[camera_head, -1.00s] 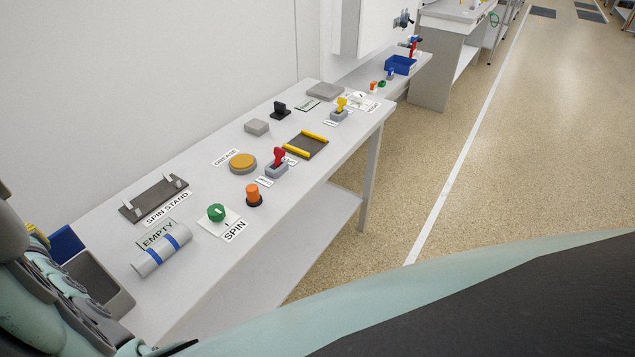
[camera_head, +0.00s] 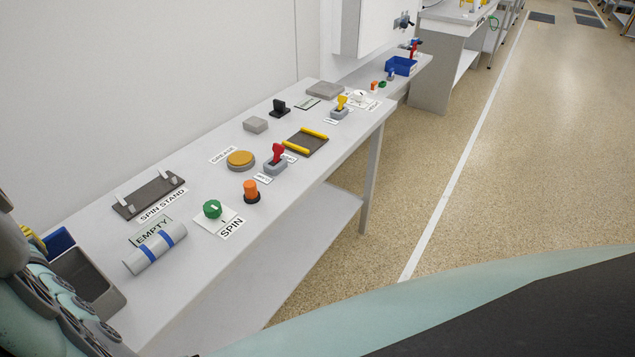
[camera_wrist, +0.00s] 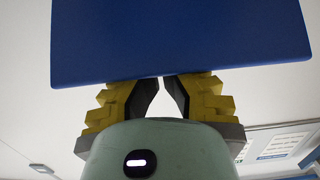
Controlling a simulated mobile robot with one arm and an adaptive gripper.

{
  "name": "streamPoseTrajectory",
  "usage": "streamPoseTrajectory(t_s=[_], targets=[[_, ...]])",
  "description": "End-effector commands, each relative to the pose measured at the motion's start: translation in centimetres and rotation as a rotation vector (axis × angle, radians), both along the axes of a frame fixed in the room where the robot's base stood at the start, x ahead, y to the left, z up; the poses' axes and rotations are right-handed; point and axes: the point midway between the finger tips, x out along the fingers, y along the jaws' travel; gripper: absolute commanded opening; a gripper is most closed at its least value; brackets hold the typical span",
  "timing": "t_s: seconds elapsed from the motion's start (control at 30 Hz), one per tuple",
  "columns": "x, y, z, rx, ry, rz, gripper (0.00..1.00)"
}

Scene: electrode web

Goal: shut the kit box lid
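The kit box (camera_head: 119,301) is a grey open-topped box at the lower left of the head view, on the near end of the bench. Its blue lid (camera_head: 61,243) stands raised at the box's far left side. The lid (camera_wrist: 180,40) also fills the upper wrist view as a broad blue panel. My gripper (camera_wrist: 161,82) has yellow fingers with dark pads that converge almost together at the lid's lower edge. Their tips are hidden by the panel, and I cannot tell whether they touch it. In the head view, only a bit of yellow finger shows beside the lid.
A grey cylinder with blue bands (camera_head: 155,249) lies just right of the box. The spin stand (camera_head: 149,196), green knob (camera_head: 212,208), orange button (camera_head: 251,190) and red-handled switch (camera_head: 276,160) stand farther along the bench. The floor on the right is clear.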

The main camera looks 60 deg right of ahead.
Motion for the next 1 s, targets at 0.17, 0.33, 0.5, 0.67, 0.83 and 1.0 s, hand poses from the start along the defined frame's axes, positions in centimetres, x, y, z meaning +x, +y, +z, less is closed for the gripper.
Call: streamPoseTrajectory(t_s=[0.17, 0.33, 0.5, 0.67, 0.83, 1.0], targets=[[-0.3, -0.1, -0.4, 0.000, -0.012, -0.003, 0.00], [-0.5, -0.1, -0.5, -0.001, -0.024, -0.002, 0.00], [-0.6, 0.0, -0.6, -0.001, -0.039, -0.002, 0.00], [-0.8, 0.0, -0.7, -0.001, -0.054, -0.001, 0.00], [-1.0, -0.1, -0.8, -0.001, -0.067, -0.002, 0.00], [-1.1, -0.1, -0.9, -0.001, -0.079, -0.002, 0.00]])
